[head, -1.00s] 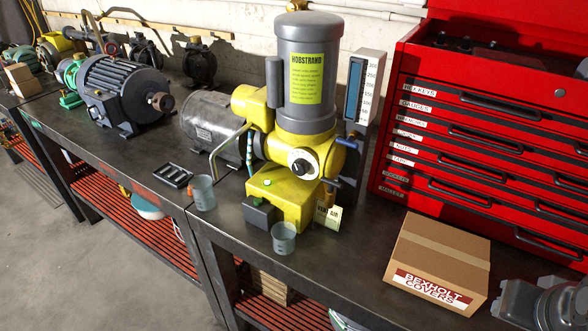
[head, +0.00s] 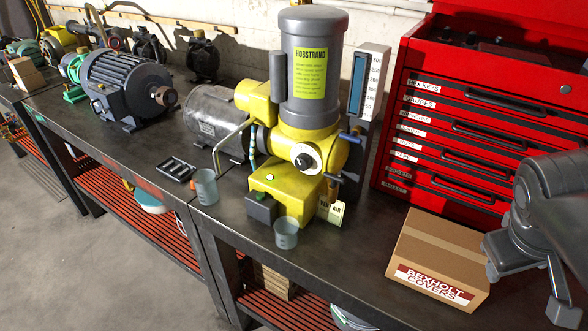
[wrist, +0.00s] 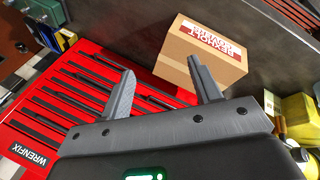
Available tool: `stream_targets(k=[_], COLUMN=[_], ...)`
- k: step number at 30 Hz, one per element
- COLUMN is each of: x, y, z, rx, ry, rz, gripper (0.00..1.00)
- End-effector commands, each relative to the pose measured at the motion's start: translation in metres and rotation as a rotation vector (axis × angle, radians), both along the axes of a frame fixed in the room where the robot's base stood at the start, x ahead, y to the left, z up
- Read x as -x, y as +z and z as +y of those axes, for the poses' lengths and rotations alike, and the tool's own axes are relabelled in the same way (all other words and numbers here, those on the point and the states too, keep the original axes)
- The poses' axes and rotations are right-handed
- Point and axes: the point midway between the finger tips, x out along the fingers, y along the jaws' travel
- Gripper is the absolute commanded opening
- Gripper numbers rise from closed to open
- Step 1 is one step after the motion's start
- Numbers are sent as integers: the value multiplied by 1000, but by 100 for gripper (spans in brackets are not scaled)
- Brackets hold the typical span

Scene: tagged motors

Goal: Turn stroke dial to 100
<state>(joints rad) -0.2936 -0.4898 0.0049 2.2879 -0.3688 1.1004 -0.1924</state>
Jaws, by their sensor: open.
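The stroke dial (head: 306,158) is a round white-rimmed knob with a black centre on the front of the yellow pump (head: 283,184) with a grey cylinder marked Hobstrand. Its markings are too small to read in the head view. My gripper's two grey fingers (wrist: 165,92) are spread and empty in the wrist view, pointing toward the cardboard box and well away from the dial. In the head view my arm is at the right edge, over the bench beside the box; the fingertips are not clearly seen there. A small part of the yellow pump shows at the right of the wrist view.
A cardboard box (head: 437,258) marked Bexholt Covers and a red tool chest (head: 480,110) stand right of the pump. A tall scale gauge (head: 366,95) stands behind it. Clear cups (head: 285,233), a black tray (head: 175,172) and a dark motor (head: 128,85) share the bench.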

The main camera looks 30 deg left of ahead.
Motion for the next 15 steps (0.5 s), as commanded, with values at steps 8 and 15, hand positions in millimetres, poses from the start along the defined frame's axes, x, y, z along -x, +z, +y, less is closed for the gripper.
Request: stream_targets(k=[8, 15], x=[-49, -78], y=[0, 8], z=[61, 151], rx=[485, 928], ry=[503, 901], rz=[105, 109], gripper=[58, 58])
